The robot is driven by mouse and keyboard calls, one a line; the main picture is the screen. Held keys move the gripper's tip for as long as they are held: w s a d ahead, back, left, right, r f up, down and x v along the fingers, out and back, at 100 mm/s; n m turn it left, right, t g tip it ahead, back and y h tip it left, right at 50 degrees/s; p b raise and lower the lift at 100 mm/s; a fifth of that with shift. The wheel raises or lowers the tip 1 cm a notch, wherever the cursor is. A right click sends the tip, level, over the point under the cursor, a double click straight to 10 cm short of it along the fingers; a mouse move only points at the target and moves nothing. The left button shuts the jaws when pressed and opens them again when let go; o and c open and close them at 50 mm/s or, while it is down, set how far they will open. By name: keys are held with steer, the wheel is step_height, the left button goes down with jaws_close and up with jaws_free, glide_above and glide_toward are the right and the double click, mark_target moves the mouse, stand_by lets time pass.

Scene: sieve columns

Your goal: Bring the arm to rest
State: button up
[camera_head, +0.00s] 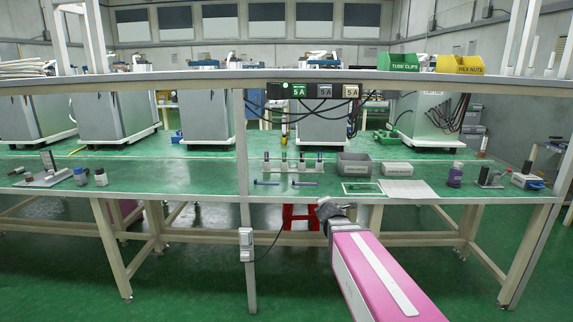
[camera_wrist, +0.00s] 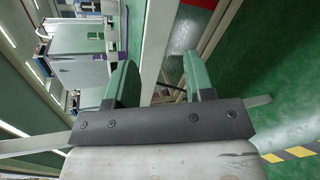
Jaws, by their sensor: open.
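My gripper (camera_head: 325,206) is in front of the bench's front edge, at the end of my pink arm. In the wrist view my gripper (camera_wrist: 160,82) has its two green fingers spread well apart, with nothing between them. The wrist view is rolled to the side, with the bench edge and floor beyond the fingers. The fingers are small and hard to make out in the head view.
A green bench (camera_head: 215,180) spans the view. On it are a rack with columns (camera_head: 292,164), a grey bin (camera_head: 354,165), a white sheet (camera_head: 408,190), a purple-labelled bottle (camera_head: 455,175) and bottles at left (camera_head: 100,177). A bench post (camera_head: 243,150) stands left of my arm.

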steer(key=s+d+f+m+g, duration=0.1)
steer(key=s+f+m+g, duration=0.6)
steer(key=s+m, duration=0.3)
steer(key=s+d+f+m+g, duration=0.2)
steer(key=s+f+m+g, duration=0.5)
steer(key=s+f+m, duration=0.3)
steer(key=s+m, duration=0.1)
steer(key=s, duration=0.2)
steer(key=shift+s, duration=0.3)
steer(key=shift+d+f, duration=0.1)
